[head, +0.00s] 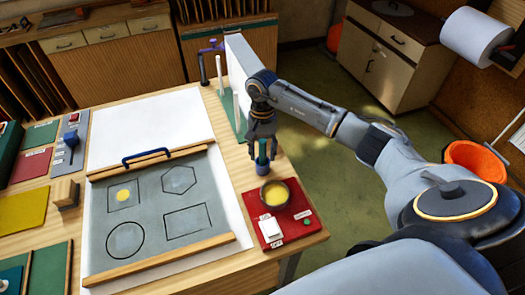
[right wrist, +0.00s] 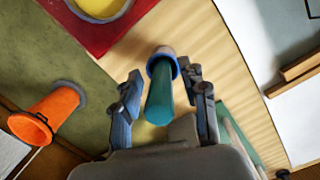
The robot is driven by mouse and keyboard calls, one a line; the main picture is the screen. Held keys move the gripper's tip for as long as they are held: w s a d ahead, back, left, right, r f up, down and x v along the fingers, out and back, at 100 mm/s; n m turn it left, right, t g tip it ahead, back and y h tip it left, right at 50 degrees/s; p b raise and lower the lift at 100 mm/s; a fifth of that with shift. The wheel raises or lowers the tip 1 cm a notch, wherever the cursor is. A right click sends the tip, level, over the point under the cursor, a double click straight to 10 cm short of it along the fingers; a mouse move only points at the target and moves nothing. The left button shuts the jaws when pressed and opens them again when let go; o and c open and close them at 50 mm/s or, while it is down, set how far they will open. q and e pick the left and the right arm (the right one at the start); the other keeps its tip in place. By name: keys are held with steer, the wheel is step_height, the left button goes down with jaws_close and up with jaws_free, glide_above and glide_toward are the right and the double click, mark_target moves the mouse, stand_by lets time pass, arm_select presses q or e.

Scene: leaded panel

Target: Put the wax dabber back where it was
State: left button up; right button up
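The wax dabber (head: 262,152) has a green handle and stands upright near the table's right edge, just behind the red wax warmer. A blue piece (head: 262,169) is at its lower end; I cannot tell if that is part of the dabber or a holder. My right gripper (head: 262,137) is above it, pointing down. In the right wrist view the green handle (right wrist: 160,97) lies between the two fingers (right wrist: 160,88). The fingers are apart, with visible gaps beside the handle. My left gripper is not in view.
The red warmer (head: 285,226) carries a pot of yellow wax (head: 274,193). The grey panel (head: 165,212) has outlined shapes and a yellow spot in one square. A white board (head: 240,70) stands behind my right gripper. An orange bucket (head: 474,161) is on the floor.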

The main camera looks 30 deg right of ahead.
steer(key=shift+r, duration=0.1)
steer(key=shift+r+p, duration=0.2)
steer(key=shift+p, duration=0.15)
steer(key=r+b, duration=0.1)
steer(key=r, duration=0.2)
steer(key=w+r+b, duration=0.1)
steer(key=r+b, duration=0.1)
steer(key=r, duration=0.2)
steer(key=r+b, duration=0.2)
steer(key=r, duration=0.1)
steer(key=shift+w+d+r, duration=0.15)
steer(key=shift+d, duration=0.15)
steer(key=shift+r, duration=0.65)
